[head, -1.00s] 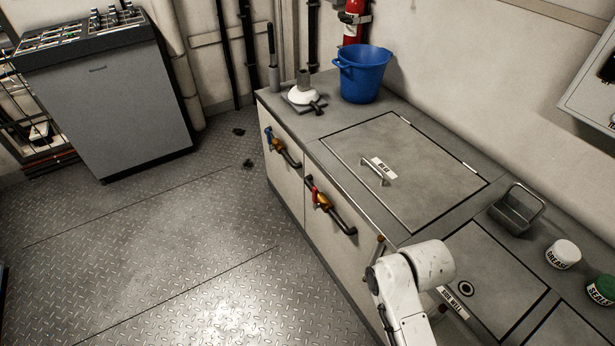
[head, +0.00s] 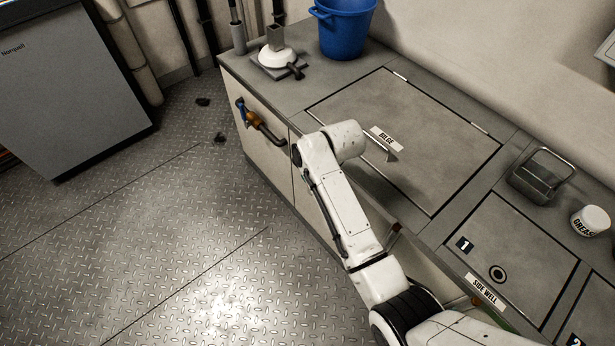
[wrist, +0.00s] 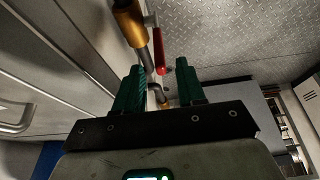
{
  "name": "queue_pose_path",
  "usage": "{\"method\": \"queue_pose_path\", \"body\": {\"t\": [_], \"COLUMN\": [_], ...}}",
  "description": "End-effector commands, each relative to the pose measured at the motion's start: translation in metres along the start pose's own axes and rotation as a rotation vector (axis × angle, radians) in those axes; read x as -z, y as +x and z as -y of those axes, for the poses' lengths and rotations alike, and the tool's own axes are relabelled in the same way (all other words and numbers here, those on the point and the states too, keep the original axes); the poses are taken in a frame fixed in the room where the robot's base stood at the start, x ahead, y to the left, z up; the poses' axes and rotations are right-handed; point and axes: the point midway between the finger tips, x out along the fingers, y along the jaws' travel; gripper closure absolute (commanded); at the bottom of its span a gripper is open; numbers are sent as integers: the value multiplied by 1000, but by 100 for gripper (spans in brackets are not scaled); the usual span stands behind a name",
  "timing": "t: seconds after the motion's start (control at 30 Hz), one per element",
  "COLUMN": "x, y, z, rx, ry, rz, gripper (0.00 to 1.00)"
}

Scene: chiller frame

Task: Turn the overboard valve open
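A valve with a brass body (wrist: 128,22), a dark pipe and a red lever handle (wrist: 161,78) shows in the wrist view. My gripper (wrist: 160,72) is open, its two green fingers apart. The red handle appears in the gap between the fingers; I cannot tell whether they touch it. In the head view my arm hides this valve and my gripper. A second valve (head: 256,121) with a blue handle is on the cabinet front, left of my arm. No label naming either valve is readable.
The counter has a hatch (head: 430,140) marked BILGE with a handle, and a side well lid (head: 520,258). A blue bucket (head: 343,28), a metal basket (head: 541,175) and a grease tub (head: 590,221) stand on it.

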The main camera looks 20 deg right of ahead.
Motion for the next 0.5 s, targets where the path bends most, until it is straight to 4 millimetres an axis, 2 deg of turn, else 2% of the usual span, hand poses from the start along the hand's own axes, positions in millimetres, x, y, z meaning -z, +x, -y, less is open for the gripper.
{"method": "queue_pose_path", "body": {"t": [0.03,0.2,0.33,0.5], "x": [-1,-1,-1,0], "y": [12,41,56,65], "z": [0,0,0,0], "rx": [1,0,0,-1], "ry": [0,0,0,0], "rz": [2,1,0,-1], "gripper": [61,61,61,61]}}
